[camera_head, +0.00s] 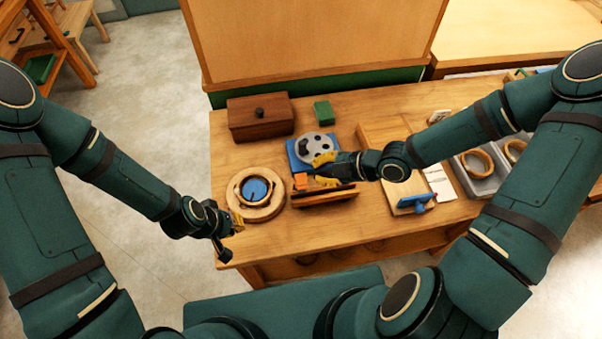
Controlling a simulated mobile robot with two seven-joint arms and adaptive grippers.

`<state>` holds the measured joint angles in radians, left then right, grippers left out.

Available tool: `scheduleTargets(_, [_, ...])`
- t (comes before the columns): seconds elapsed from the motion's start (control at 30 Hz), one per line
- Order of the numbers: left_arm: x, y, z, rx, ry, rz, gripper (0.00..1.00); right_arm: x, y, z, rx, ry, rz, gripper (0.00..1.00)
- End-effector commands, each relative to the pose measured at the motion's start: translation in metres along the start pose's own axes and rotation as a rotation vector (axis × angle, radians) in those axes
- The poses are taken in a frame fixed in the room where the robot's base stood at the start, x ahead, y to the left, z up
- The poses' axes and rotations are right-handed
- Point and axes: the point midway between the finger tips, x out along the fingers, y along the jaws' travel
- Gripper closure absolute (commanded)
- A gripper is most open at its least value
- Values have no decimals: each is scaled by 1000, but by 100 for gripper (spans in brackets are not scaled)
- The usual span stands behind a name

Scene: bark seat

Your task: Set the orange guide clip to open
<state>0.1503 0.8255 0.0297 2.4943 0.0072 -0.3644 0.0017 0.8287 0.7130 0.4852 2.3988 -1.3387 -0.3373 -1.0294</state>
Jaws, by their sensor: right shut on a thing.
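The orange guide clip (301,180) is a small orange block by the front left corner of a blue base that carries a grey reel with dark holes (312,148). My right gripper (316,170) reaches in from the right, with its yellow-padded fingertips at the clip and the reel's front edge. It is shut on what looks like the clip; the contact is small and partly hidden by the fingers. I cannot tell the clip's setting. My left gripper (232,237) is empty, its fingers apart, at the table's front left edge.
A round wooden ring with a blue centre (257,192) lies left of the clip. A brown box (260,118) and a green block (323,112) stand behind. Grey trays with wooden rings (477,162) are at right.

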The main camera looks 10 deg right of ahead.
Motion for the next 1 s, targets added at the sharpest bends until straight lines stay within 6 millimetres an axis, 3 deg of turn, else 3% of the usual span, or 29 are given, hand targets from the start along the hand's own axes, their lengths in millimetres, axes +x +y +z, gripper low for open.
scheduleTargets(0.3, [22, -7, 2, 0, 2, -4, 100, 59, -2, 0, 1, 3, -4, 100])
scheduleTargets(0.6, [18, -6, 2, 1, 1, -4, 100, 79, 0, 25, 3, 0, 0, 100])
scheduleTargets(1.0, [18, -6, 2, 1, 1, -3, 100, 82, 0, 28, 2, -1, -1, 100])
